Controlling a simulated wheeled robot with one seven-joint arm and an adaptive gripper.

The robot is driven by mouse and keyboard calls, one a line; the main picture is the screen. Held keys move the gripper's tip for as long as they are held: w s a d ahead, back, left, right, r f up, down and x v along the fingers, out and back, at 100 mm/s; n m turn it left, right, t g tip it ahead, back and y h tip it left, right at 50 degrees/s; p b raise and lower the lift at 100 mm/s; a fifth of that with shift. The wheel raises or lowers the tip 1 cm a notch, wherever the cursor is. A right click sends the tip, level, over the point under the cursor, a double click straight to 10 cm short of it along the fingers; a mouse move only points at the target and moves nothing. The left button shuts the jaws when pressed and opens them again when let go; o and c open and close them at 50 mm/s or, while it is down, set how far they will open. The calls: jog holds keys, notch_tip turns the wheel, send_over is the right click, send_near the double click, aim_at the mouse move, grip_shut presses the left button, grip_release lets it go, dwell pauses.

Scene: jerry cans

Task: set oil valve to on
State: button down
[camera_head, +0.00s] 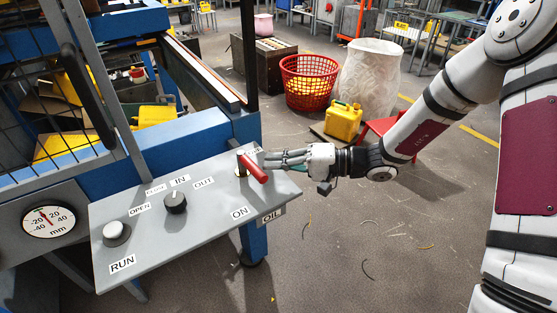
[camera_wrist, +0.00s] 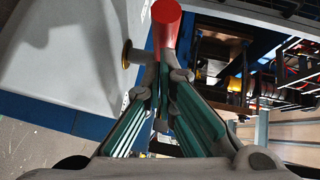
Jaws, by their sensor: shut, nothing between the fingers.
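The oil valve has a red handle (camera_head: 254,169) on a brass stem at the right end of the grey sloped panel. The handle slants from the stem towards the lower right, above the ON label (camera_head: 240,213) and OIL label (camera_head: 270,215). My gripper (camera_head: 270,158) is at the panel's right edge, its fingertips close behind the handle. In the wrist view, the shut fingertips (camera_wrist: 163,76) meet just below the red handle (camera_wrist: 167,24), with the brass stem (camera_wrist: 127,54) to their left. Nothing is held. I cannot tell whether the fingers touch the handle.
The panel (camera_head: 150,225) also carries a black knob (camera_head: 175,201) and a white button (camera_head: 116,233). A dial gauge (camera_head: 48,221) is at the left. A yellow jerry can (camera_head: 343,121), a red basket (camera_head: 307,82) and a red stool stand behind. The floor in front is open.

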jog(key=shift+s+a, duration=0.55)
jog(key=shift+s, duration=0.15)
jog(key=shift+f, duration=0.1)
